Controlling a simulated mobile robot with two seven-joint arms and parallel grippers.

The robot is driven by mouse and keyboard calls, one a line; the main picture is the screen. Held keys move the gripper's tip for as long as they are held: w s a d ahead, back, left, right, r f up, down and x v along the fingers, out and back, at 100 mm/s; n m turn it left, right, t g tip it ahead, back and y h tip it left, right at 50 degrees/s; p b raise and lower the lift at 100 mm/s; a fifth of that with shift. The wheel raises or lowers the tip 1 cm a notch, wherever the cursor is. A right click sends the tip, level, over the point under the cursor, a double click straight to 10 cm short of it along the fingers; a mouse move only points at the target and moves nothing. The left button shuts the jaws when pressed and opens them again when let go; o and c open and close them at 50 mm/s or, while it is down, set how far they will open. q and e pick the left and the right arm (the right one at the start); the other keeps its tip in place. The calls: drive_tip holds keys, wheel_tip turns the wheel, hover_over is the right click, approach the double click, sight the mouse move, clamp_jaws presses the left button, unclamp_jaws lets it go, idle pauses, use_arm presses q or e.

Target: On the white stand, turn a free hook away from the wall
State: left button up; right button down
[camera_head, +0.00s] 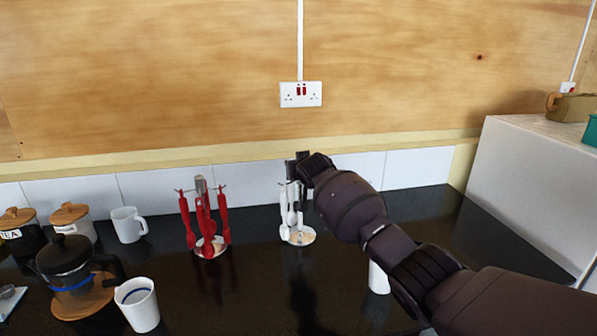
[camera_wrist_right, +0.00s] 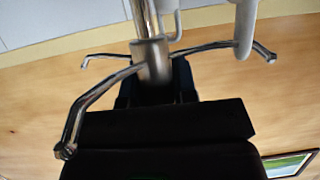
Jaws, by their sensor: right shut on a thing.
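The white stand (camera_head: 299,236) is upright on the dark worktop, with white utensils (camera_head: 291,205) hanging around its post. My right gripper (camera_head: 301,168) is at the top of the stand. In the right wrist view, upside down, the gripper (camera_wrist_right: 155,92) is shut on the hub (camera_wrist_right: 151,62) at the top of the metal post. A bare hook (camera_wrist_right: 88,108) reaches out at the left, and another bare hook (camera_wrist_right: 103,57) lies behind it. A white utensil (camera_wrist_right: 245,28) hangs on the right-hand hook (camera_wrist_right: 262,50). My left gripper is out of view.
A stand with red utensils (camera_head: 207,245) is left of the white one. Mugs (camera_head: 138,304), a cafetiere (camera_head: 68,265) and lidded jars (camera_head: 72,221) are farther left. A white cup-like object (camera_head: 378,278) is partly behind my right arm. The tiled wall (camera_head: 250,188) is behind.

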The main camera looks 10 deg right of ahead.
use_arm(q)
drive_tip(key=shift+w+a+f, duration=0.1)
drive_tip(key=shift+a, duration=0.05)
use_arm(e)
drive_tip(key=shift+m+h, duration=0.3)
drive_tip(key=shift+m, duration=0.1)
drive_tip(key=shift+h, duration=0.3)
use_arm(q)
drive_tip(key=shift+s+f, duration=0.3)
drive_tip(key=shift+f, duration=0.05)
use_arm(e)
drive_tip(key=shift+d+m+h, duration=0.1)
drive_tip(key=shift+m+h, duration=0.2)
drive_tip(key=shift+m, duration=0.2)
use_arm(q)
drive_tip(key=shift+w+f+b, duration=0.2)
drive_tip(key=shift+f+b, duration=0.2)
drive_tip(key=shift+b, duration=0.3)
use_arm(e)
drive_tip(key=shift+d+m+h, duration=0.1)
drive_tip(key=shift+m+h, duration=0.4)
drive_tip(key=shift+h, duration=0.1)
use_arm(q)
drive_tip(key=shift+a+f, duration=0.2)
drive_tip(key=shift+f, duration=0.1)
